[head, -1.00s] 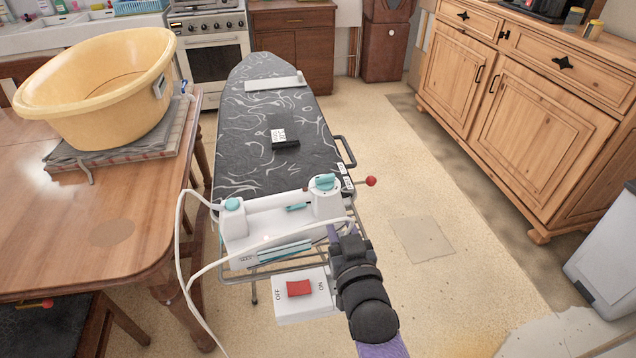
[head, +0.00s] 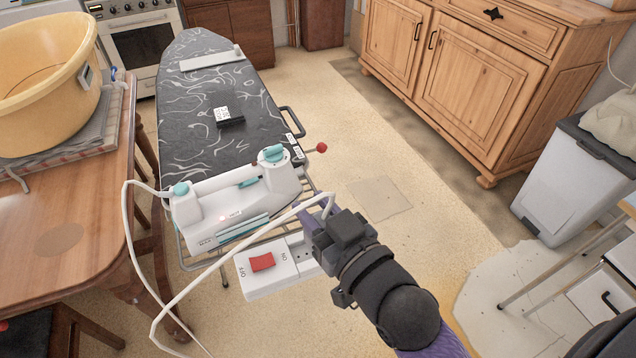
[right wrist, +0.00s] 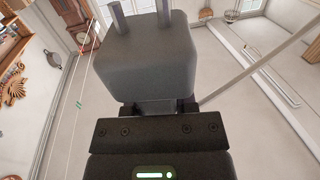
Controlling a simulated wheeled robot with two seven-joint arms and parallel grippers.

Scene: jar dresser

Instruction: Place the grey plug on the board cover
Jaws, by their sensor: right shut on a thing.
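The grey plug (right wrist: 147,60) is a dark block with two prongs, filling the top middle of the right wrist view. My right gripper (right wrist: 158,108) is shut on it. In the head view my right gripper (head: 338,240) hangs over the floor, beside the front right of the ironing board, close to the switch box. A white cord runs to it. The board cover (head: 190,130) is dark grey with pale swirls and lies on the ironing board, up and left of the gripper. My left gripper is not in view.
A white and teal iron (head: 235,205) sits at the board's near end. The white switch box (head: 265,280), with a red switch, is below it. A small black labelled block (head: 229,118) and a pale strip (head: 212,60) lie on the cover, with bare cover between them.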

